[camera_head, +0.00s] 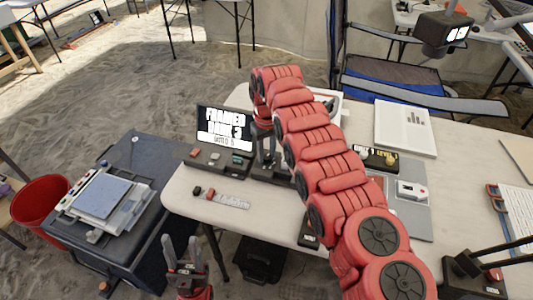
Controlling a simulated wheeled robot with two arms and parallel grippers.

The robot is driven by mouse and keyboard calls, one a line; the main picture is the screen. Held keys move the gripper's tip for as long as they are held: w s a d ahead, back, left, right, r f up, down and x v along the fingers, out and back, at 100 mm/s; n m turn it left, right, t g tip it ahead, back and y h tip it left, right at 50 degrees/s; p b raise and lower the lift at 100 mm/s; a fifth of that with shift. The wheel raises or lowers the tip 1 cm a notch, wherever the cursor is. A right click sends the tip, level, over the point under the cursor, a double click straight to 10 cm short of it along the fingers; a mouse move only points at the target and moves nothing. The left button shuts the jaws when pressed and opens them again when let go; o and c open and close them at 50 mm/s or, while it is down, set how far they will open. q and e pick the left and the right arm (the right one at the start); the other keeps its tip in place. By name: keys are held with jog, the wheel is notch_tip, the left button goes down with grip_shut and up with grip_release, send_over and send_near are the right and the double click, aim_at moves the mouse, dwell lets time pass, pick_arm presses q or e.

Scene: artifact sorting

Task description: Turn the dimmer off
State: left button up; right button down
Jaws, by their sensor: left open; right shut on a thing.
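My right arm reaches across the table from the lower right. Its gripper (264,150) points down at the dark console base beside the lettered screen (226,128). It is shut on a small part there, which the fingers and arm hide. No thing is clearly marked as the dimmer, so I cannot tell whether the held part belongs to it. A small black box with yellow lettering (384,158) lies right of my arm, partly covered. My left gripper (185,262) is open and empty, low in front of the table's left end.
A ruler (232,200) and small pieces lie on the white table (270,215). A dark case (135,165) and red bin (40,202) stand left. My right arm hides the table's middle.

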aim_at(266, 156)
jog(key=shift+n, duration=1.7)
jog(key=c, duration=0.6)
grip_release()
notch_tip(266, 156, up, 3)
jog(key=shift+r, duration=0.1)
jog(key=shift+r+p, duration=7.05)
jog(key=shift+r, duration=0.05)
